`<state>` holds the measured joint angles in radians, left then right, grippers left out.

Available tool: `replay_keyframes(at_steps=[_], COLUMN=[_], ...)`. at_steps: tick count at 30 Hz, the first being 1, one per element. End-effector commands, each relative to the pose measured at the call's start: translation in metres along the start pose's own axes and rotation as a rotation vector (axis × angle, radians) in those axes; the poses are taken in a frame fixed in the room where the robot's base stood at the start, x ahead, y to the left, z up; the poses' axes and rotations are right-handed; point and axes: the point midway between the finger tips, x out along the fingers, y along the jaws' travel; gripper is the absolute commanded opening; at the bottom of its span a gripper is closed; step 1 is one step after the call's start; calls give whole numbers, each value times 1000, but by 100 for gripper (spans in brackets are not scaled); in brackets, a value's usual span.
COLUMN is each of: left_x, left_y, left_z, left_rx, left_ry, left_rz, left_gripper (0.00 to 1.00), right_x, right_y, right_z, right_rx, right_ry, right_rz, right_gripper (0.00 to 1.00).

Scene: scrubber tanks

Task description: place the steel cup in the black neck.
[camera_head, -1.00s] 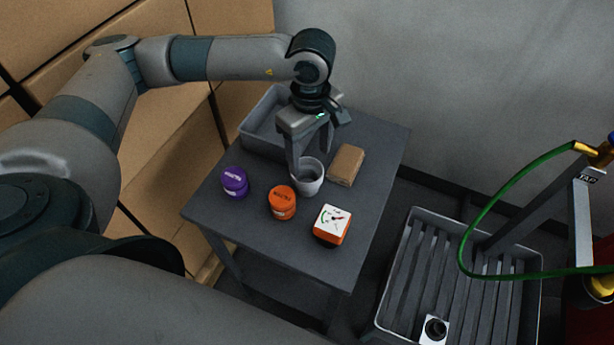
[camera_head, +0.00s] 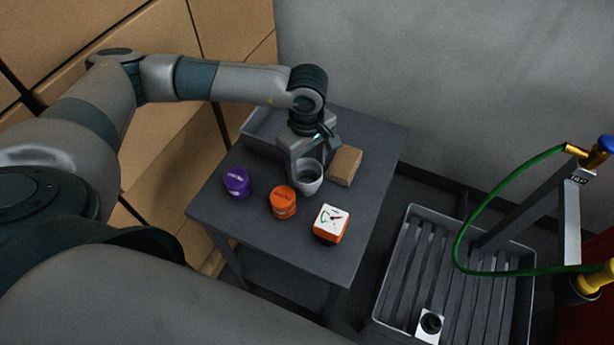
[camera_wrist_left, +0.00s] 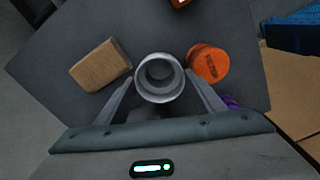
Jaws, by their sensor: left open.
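The steel cup (camera_head: 306,178) stands upright on the dark grey table, its open mouth up. My left gripper (camera_head: 305,172) is lowered at the cup. In the left wrist view the cup (camera_wrist_left: 160,76) sits between the two open fingers (camera_wrist_left: 160,97), with one finger on each side; whether they touch it is unclear. The black neck (camera_head: 431,322) is a dark round opening on a white square block in the slatted tray at the lower right. My right gripper is not in view.
An orange tin (camera_head: 283,202), a purple tin (camera_head: 236,182), an orange-white gauge box (camera_head: 330,223) and a brown block (camera_head: 345,166) surround the cup. A grey bin (camera_head: 262,128) is behind. A green hose (camera_head: 463,222) arches over the slatted tray (camera_head: 408,275).

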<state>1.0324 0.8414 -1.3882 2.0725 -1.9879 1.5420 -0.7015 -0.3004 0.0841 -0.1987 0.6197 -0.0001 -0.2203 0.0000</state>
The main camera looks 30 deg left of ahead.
Motion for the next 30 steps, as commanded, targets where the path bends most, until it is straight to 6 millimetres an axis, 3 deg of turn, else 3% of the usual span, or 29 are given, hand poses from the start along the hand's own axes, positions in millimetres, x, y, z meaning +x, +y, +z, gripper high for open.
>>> replay_keyframes(at_steps=[10, 15, 17, 30], left_x=[0, 0, 0, -10], left_y=[0, 0, 0, 1], left_z=[0, 0, 0, 0], left_rx=[0, 0, 0, 0], left_ry=[0, 1, 1, 0], left_rz=[0, 0, 0, 3], left_gripper=[62, 24, 19, 18], right_x=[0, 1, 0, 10], right_y=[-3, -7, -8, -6], right_z=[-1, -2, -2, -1], right_rx=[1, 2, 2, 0], right_ry=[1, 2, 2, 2], right_rz=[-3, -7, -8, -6], right_gripper=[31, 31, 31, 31])
